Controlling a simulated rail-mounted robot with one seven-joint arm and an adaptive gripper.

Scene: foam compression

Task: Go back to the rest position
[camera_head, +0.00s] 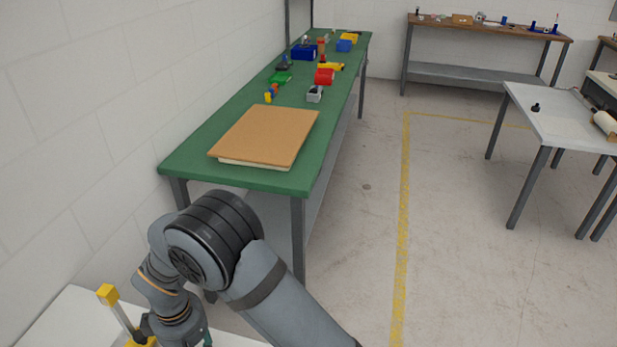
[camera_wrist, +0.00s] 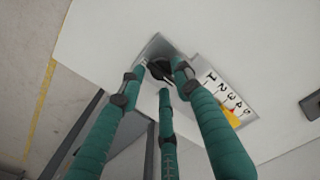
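My gripper (camera_wrist: 158,84) has three teal fingers with dark joints. In the wrist view the fingers are spread apart, with nothing clearly held. A small dark object (camera_wrist: 160,69) shows beyond and between the fingertips, over a grey plate; I cannot tell whether a finger touches it. In the head view my arm is bent down over a white table (camera_head: 62,325) at the lower left, and the gripper itself is mostly hidden or out of frame there. A brown board (camera_head: 265,135) lies on a pale slab (camera_head: 252,164) on the green workbench (camera_head: 190,157).
A yellow-topped post (camera_head: 107,293) stands close to the left of my arm. The wrist view shows a numbered scale (camera_wrist: 226,92) with a yellow piece (camera_wrist: 232,118). Several coloured parts sit at the workbench's far end. Another table (camera_head: 555,120) stands right; open floor lies between.

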